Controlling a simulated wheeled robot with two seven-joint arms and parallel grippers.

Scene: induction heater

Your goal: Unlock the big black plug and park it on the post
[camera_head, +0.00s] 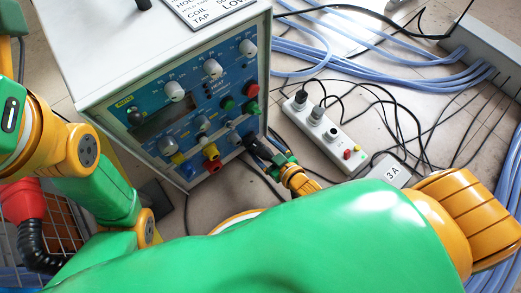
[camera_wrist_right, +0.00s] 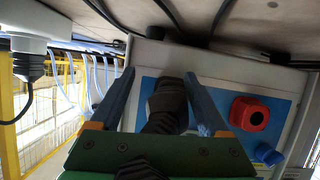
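The big black plug (camera_wrist_right: 165,105) sits at the heater's blue front panel in the right wrist view, with a thick black cable running from it toward my gripper. My right gripper (camera_wrist_right: 160,85) has its two fingers on either side of the plug. A gap shows at the left finger; the right finger is close to the plug, and I cannot tell if it touches. In the head view the right gripper (camera_head: 268,155) is at the panel's lower right, partly hidden by my green arm. The left gripper is out of view. I cannot make out the post.
The heater (camera_head: 90,45) has several knobs and coloured connectors, including a red one (camera_wrist_right: 249,113) and a blue one (camera_wrist_right: 267,154) beside the plug. A white power strip (camera_head: 325,132), a box marked 3A (camera_head: 390,170) and loose cables lie on the floor to the right.

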